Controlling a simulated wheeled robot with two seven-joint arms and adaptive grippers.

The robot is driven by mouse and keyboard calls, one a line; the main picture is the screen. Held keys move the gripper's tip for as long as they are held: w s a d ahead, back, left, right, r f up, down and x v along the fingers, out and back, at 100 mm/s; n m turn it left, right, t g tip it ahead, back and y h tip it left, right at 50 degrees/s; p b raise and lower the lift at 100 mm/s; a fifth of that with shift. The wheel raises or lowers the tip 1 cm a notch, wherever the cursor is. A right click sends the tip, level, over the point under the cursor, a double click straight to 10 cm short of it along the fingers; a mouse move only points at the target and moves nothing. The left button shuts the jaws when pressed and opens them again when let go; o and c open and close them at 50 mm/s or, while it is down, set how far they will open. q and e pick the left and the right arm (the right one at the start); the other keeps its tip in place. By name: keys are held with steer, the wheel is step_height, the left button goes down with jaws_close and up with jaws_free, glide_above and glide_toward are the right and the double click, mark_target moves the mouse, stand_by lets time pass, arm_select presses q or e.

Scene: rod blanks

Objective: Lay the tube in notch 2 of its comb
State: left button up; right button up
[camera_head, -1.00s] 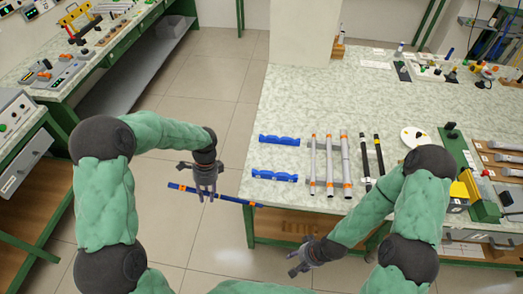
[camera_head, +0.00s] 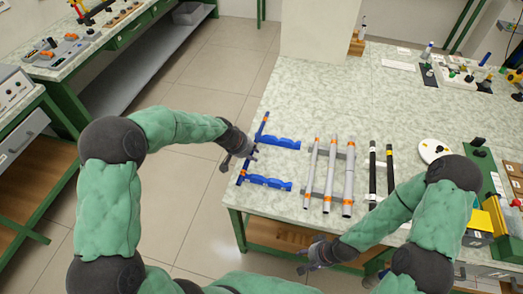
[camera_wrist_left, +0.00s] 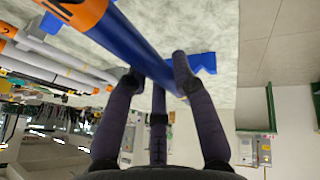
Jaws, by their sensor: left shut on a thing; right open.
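The blue tube (camera_head: 262,127) with orange bands is in my left gripper (camera_head: 247,157), which is shut on it. The tube slants along the left table edge, at the left ends of two blue combs. The far comb (camera_head: 280,142) and near comb (camera_head: 270,184) lie on the table, roughly parallel. I cannot tell whether the tube touches them. In the left wrist view the tube (camera_wrist_left: 140,42) crosses the fingers, with part of a blue comb (camera_wrist_left: 205,63) behind it. My right gripper (camera_head: 308,258) is open and empty, low at the table's front edge.
Several grey tubes (camera_head: 331,175) with orange bands lie on grey combs right of the blue combs. Two black rods (camera_head: 372,168) lie further right. A white disc (camera_head: 432,150) and a green fixture stand at the right. The table (camera_head: 300,95) is clear behind the combs.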

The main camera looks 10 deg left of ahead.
arm_select(q)
steer(key=shift+w+d+n, duration=0.15)
steer(key=shift+w+n, duration=0.15)
steer(key=shift+w, duration=0.1)
steer(key=shift+s+r, duration=0.1)
steer(key=shift+r, duration=0.05)
steer(key=shift+f+b, duration=2.1)
steer(key=shift+f, duration=0.8)
steer(key=shift+f+b, duration=0.5)
steer(key=shift+f, duration=0.2)
steer(key=o, duration=0.9)
steer(key=shift+o, duration=0.2)
